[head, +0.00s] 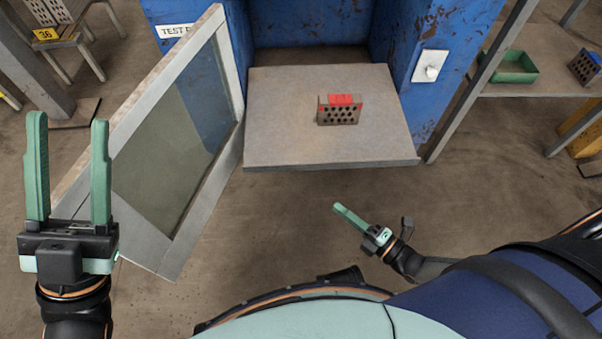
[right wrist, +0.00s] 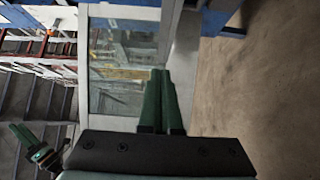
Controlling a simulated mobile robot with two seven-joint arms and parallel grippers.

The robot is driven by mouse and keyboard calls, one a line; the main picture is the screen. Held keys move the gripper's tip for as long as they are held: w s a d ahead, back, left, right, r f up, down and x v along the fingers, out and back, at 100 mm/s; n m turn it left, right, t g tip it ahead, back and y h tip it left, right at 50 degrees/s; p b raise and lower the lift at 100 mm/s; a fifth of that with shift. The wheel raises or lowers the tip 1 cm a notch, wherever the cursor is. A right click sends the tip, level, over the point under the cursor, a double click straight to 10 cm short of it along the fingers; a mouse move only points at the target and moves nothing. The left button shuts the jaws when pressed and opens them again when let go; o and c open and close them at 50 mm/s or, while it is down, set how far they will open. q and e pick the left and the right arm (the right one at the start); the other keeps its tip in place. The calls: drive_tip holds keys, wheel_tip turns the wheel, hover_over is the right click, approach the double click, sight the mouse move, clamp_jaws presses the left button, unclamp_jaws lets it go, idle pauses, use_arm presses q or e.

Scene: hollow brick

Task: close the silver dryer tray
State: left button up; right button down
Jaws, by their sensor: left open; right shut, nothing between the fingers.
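The silver dryer tray (head: 280,120) is a flat grey shelf pulled out from the blue dryer (head: 215,40). A hollow brick with a red top (head: 339,112) sits on it. My left gripper (head: 69,165) is open and empty at the left, beside the dryer's open glass door (head: 175,140). My right gripper (head: 338,208) is shut and empty in front of the tray, apart from it and nearer to my body. In the right wrist view its fingers (right wrist: 164,85) are together, with the glass door (right wrist: 122,60) beyond them.
The glass door stands swung open on the left, between my left gripper and the tray. A white switch (head: 430,66) is on the dryer's right front. A shelf at the right holds a green bin (head: 514,68) and another brick (head: 585,68). Floor in front of the tray is clear.

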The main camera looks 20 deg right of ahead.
drive_tip(key=b, duration=0.3)
approach(300, 165)
drive_tip(key=w+a, duration=0.1)
drive_tip(key=a, duration=0.3)
use_arm(q)
drive_tip(key=shift+n, duration=0.5)
drive_tip(key=shift+d+f+b, duration=0.15)
drive_tip(key=shift+f+b, duration=0.1)
drive_tip(key=shift+f, duration=0.8)
drive_tip(key=shift+d+f+b, duration=0.1)
drive_tip(key=shift+f+b, duration=0.1)
drive_tip(key=shift+f, duration=0.85)
use_arm(e)
drive_tip(key=shift+w+d+f, duration=0.1)
drive_tip(key=shift+w+d, duration=0.2)
drive_tip(key=shift+w, duration=0.75)
drive_tip(key=shift+w+d, duration=0.25)
drive_tip(key=shift+w, duration=0.75)
